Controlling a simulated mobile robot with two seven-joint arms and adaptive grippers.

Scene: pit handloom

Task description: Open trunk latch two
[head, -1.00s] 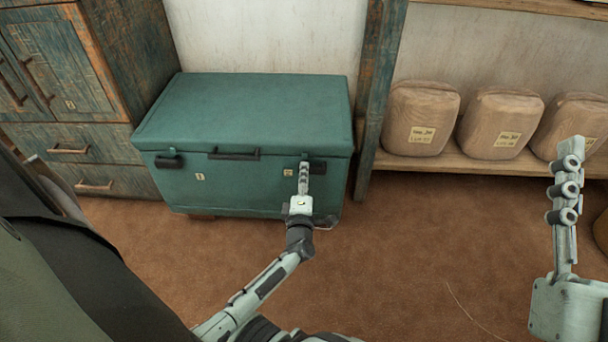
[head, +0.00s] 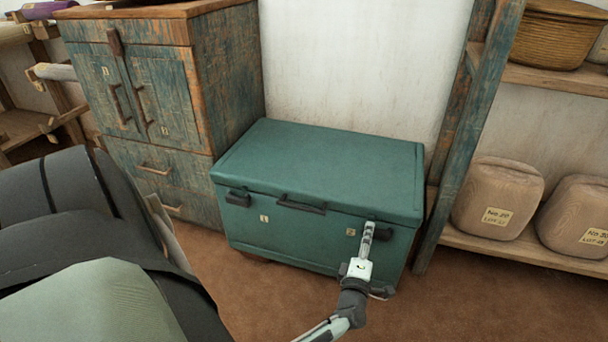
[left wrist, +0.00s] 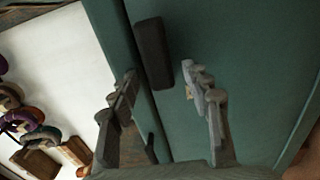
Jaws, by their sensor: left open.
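The green trunk (head: 325,165) stands closed against the wall, its lid down. Its front has a dark latch beside label 1 (head: 238,198), a dark handle in the middle (head: 301,204), and latch two (head: 383,232) beside label 2 at the right, partly hidden by my gripper. My left gripper (head: 368,230) is at the right of the trunk front, before latch two. In the left wrist view the dark latch (left wrist: 153,53) lies ahead, between the lines of the two spread fingers (left wrist: 165,82). The fingers are open and hold nothing. My right gripper is out of view.
A worn blue-green cabinet (head: 160,100) stands left of the trunk. A wooden post (head: 465,140) and shelves with wrapped bundles (head: 497,198) and a basket (head: 550,35) are at the right. Brown floor lies in front of the trunk.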

